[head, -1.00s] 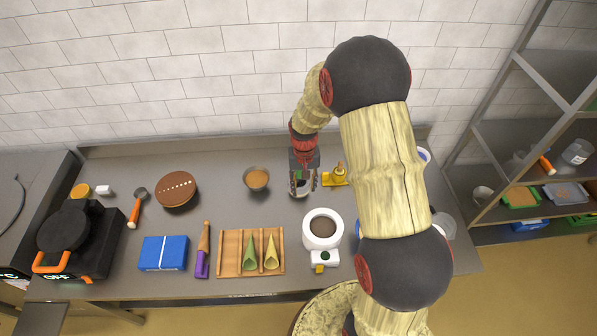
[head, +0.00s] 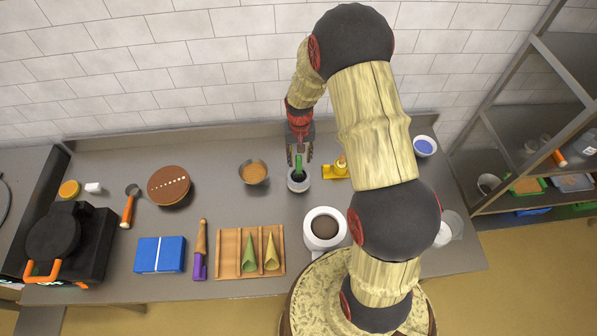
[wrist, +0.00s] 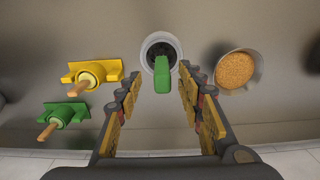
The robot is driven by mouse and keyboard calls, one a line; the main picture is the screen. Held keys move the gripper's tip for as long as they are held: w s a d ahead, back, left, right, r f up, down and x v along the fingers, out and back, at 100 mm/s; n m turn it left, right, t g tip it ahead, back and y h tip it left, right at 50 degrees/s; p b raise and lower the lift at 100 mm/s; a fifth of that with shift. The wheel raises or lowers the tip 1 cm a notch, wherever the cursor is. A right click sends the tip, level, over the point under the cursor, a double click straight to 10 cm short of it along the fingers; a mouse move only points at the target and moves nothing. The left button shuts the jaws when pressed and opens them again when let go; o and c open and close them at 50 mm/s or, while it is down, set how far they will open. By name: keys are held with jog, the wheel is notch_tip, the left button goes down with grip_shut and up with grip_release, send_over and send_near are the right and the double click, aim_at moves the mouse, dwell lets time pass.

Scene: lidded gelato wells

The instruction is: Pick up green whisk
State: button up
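The green whisk (head: 298,162) shows as a green handle standing up out of a small grey cup (head: 298,184) near the back of the counter. Its lower end is hidden in the cup. In the wrist view the green handle (wrist: 162,76) leans out of the round cup (wrist: 148,48) toward my gripper. My gripper (wrist: 158,80) is open, with one finger on each side of the handle and visible gaps. In the head view my gripper (head: 299,155) is just above and behind the cup. It holds nothing.
A bowl of brown crumbs (wrist: 235,69) stands beside the cup. A yellow holder (wrist: 92,74) and a green holder (wrist: 64,118), both with wooden-handled pieces, lie on the other side. A white pot (head: 324,229) and a wooden cone rack (head: 226,252) stand in front.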

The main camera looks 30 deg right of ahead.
aim_at(299, 164)
jog(key=shift+w+a+f+p, duration=0.15)
jog(key=shift+f+p, duration=0.55)
jog(key=shift+f, duration=1.8)
jog(key=c, duration=0.3)
grip_shut()
